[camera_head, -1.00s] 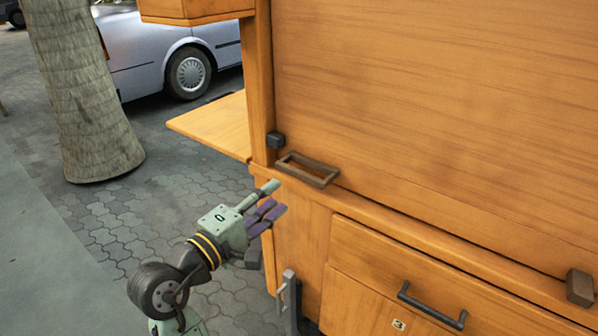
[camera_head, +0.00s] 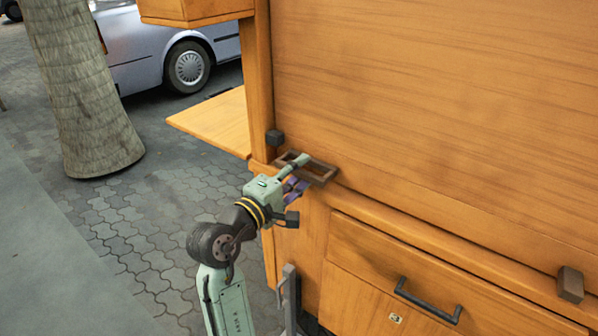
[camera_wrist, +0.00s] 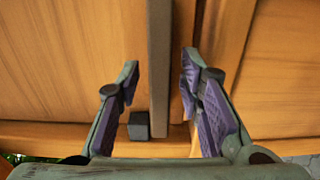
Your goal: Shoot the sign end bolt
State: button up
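My gripper (camera_head: 298,174) is at the left end of the wooden cabinet's ledge, beside and partly in front of a brown rectangular frame (camera_head: 322,167). In the wrist view my gripper (camera_wrist: 160,92) is open, its purple-padded fingers apart. A long grey bar (camera_wrist: 159,50) shows between the fingertips; whether it is within their reach I cannot tell. A dark block (camera_head: 275,138) sits on the post just above; a dark block also shows by the left finger in the wrist view (camera_wrist: 138,125). A grey metal upright fitting (camera_head: 290,293) stands lower on the cabinet. Which part is the sign end bolt is unclear.
The large wooden panel (camera_head: 430,110) fills the right. A drawer with a dark handle (camera_head: 428,302) lies below, and another dark block (camera_head: 570,284) sits at the right. A side shelf (camera_head: 212,122) juts out left. A tree trunk (camera_head: 85,90) and car (camera_head: 155,45) stand behind open paving.

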grip_shut()
dwell(0.7)
